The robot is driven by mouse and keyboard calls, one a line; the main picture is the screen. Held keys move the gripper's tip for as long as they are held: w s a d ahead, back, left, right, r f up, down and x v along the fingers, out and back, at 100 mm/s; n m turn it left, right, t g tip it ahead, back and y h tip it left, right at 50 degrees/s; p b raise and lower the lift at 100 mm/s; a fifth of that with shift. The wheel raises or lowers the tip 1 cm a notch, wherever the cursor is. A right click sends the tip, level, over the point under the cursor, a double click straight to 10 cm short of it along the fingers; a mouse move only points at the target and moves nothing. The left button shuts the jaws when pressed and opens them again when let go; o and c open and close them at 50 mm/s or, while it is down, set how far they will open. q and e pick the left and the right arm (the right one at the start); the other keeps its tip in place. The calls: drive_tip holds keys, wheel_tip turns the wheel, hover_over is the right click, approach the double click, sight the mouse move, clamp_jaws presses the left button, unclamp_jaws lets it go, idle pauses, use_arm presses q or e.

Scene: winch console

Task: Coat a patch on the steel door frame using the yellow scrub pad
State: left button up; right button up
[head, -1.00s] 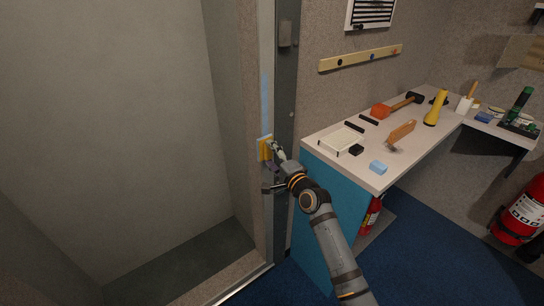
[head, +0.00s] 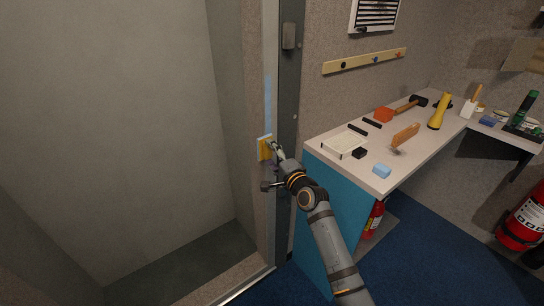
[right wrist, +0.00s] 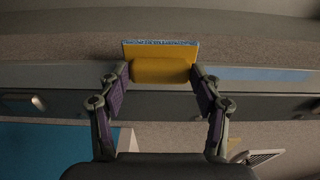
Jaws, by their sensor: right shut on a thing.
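The yellow scrub pad (head: 265,149) is at the steel door frame (head: 288,95), with a light-blue edge along its face. My right gripper (head: 274,151) is shut on it. In the right wrist view the pad (right wrist: 160,67) sits between the two fingertips (right wrist: 160,75), its face turned toward the frame. I cannot tell for certain whether it touches the frame. A light-blue patch (head: 268,96) runs up the frame above the pad; it also shows in the right wrist view (right wrist: 262,74). My left gripper is not in view.
A door lever (head: 272,186) sticks out just below the gripper. To the right, a workbench (head: 425,150) holds a white tray (head: 345,145), a light-blue sponge (head: 382,171), a brush (head: 405,136), a mallet (head: 405,106) and a yellow flashlight (head: 438,111). Fire extinguishers (head: 523,222) stand below.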

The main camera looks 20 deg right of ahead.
drive_tip(key=d, duration=0.2)
drive_tip(key=w+d, duration=0.1)
drive_tip(key=shift+w+d+b, duration=0.15)
drive_tip(key=shift+d+b, duration=0.25)
drive_tip(key=shift+a, duration=0.15)
drive_tip(key=a+p, duration=0.1)
drive_tip(key=s+a+p, duration=0.1)
drive_tip(key=a, duration=0.1)
drive_tip(key=shift+r, duration=0.1)
drive_tip(key=shift+s+a, duration=0.15)
drive_tip(key=shift+a, duration=0.15)
